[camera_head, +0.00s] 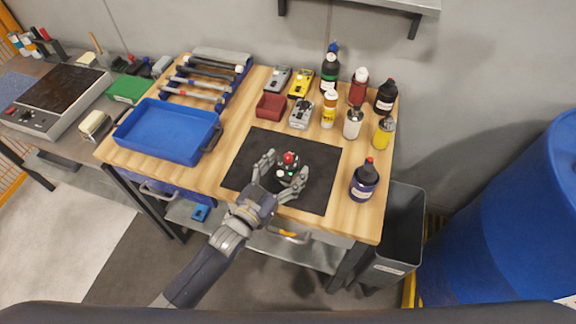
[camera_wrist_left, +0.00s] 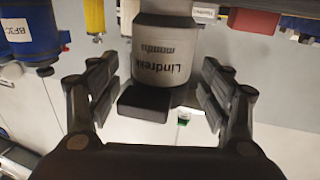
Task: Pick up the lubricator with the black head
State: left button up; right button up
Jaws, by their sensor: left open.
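The lubricator (camera_head: 289,168) stands upright on the black mat (camera_head: 318,192); from above I see its dark head with a red top. In the left wrist view, which is upside down, its grey body (camera_wrist_left: 168,62) with a "Lindrek" label and its black head (camera_wrist_left: 146,103) show up close. My left gripper (camera_head: 284,171) is open, with its fingers on either side of the lubricator. The left wrist view shows gaps between the fingers and the body. The lower body is hidden in the head view. My right gripper is out of view.
A blue bottle (camera_head: 364,182) stands right of the mat. Several bottles, such as the white one (camera_head: 353,122), stand at the back right. A blue tray (camera_head: 166,153) is to the left.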

pick_arm(q)
jog(key=shift+x, duration=0.85)
jog(key=shift+w+f, duration=0.1)
jog(key=shift+w, duration=0.05)
jog(key=c, duration=1.2)
jog(key=shift+c, duration=0.3)
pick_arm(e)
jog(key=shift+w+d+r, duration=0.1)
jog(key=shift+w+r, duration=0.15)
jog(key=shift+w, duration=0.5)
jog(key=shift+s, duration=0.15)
pick_arm(q)
jog(key=shift+r, duration=0.25)
